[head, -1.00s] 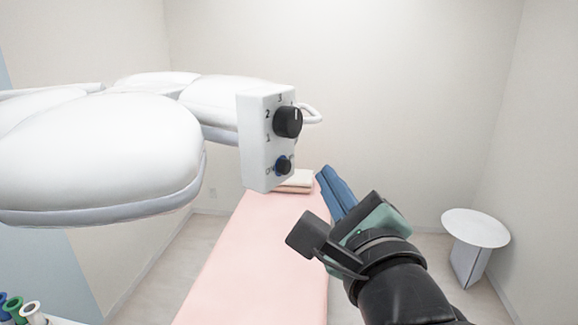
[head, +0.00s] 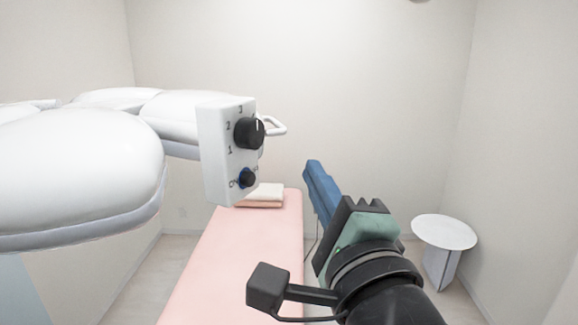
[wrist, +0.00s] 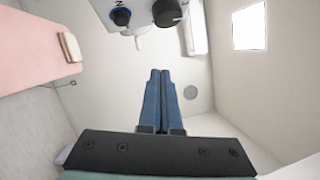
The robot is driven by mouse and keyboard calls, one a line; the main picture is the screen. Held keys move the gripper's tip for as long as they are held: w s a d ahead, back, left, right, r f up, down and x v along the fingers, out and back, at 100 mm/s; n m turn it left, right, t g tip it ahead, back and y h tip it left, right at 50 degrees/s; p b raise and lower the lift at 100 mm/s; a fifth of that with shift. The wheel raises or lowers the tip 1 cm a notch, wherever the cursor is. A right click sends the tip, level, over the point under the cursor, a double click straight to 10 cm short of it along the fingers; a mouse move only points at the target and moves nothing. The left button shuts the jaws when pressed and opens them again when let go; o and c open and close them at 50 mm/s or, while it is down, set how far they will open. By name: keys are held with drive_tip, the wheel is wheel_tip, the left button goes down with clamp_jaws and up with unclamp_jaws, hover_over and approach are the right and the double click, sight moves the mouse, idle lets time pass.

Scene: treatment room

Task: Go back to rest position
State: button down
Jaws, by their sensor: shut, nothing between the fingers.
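My gripper (head: 318,178) is in the right half of the head view, its blue fingers pointing up and slightly left. The fingers are together with nothing between them. In the wrist view my gripper (wrist: 160,76) also shows shut and empty. It is in the air, to the right of the lamp's control box (head: 228,150) and apart from it. The black upper knob (head: 249,133) and the smaller lower knob (head: 247,178) are on the box's face.
The white surgical lamp (head: 70,180) fills the left of the head view. A pink treatment bed (head: 240,260) with folded towels (head: 262,195) lies below. A round white side table (head: 443,232) stands at the right. Free air lies above and right of my gripper.

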drive_tip(key=s+a+r+n+t+h+b, duration=0.1)
drive_tip(key=s+r+n+t+h+b, duration=0.4)
drive_tip(key=s+r+n, duration=0.6)
drive_tip(key=n+t, duration=0.2)
drive_tip(key=n, duration=0.4)
drive_tip(key=shift+s+a+n+t, duration=0.35)
drive_tip(key=shift+n+t, duration=0.05)
